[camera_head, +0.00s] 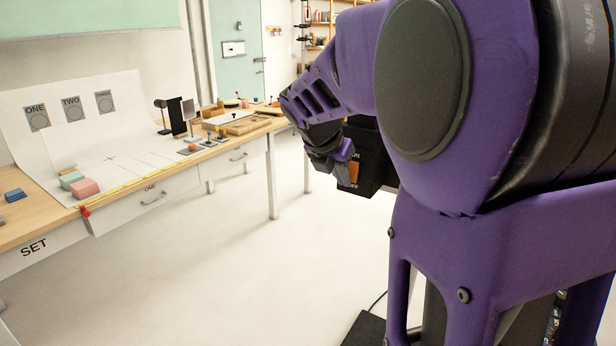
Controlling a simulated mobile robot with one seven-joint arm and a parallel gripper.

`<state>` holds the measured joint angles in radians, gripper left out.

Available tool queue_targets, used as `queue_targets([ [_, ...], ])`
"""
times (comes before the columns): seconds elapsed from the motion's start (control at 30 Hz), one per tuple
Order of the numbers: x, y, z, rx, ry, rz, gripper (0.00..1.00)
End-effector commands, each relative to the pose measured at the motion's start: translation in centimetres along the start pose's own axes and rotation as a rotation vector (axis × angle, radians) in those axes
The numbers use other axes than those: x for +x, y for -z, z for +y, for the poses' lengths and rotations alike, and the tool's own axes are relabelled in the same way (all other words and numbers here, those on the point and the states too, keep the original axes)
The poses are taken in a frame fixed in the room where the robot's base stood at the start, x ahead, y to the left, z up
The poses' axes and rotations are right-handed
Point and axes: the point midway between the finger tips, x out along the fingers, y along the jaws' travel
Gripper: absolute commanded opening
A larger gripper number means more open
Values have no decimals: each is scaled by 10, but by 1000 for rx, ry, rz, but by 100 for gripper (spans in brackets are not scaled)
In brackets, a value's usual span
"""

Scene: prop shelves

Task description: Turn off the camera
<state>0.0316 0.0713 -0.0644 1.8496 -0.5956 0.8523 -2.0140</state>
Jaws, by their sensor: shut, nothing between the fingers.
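A black box (378,178) with ON and OFF lettering and an orange switch (353,171) on its face shows right of centre, partly hidden behind my arm. I take it to be the camera; no lens shows. My gripper (338,162) is shut and empty, close in front of the box's left side by the switch. I cannot tell whether it touches the switch. The switch's tilt is not clear because the gripper covers part of it.
A long wooden table (20,225) runs along the left wall, with a white backdrop sheet (125,110), coloured blocks (82,188) and a black stand (176,117). A black plate (366,330) with a cable lies low near my arm. The floor between is clear.

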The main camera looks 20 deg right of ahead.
Motion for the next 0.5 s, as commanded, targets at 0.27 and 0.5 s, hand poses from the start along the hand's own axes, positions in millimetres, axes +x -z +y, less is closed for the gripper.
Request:
queue_targets([
  [0.27, 0, 0, 0, 0, 0, -1, 0],
  [0.5, 12, 3, 0, -1, 1, -89, 0],
])
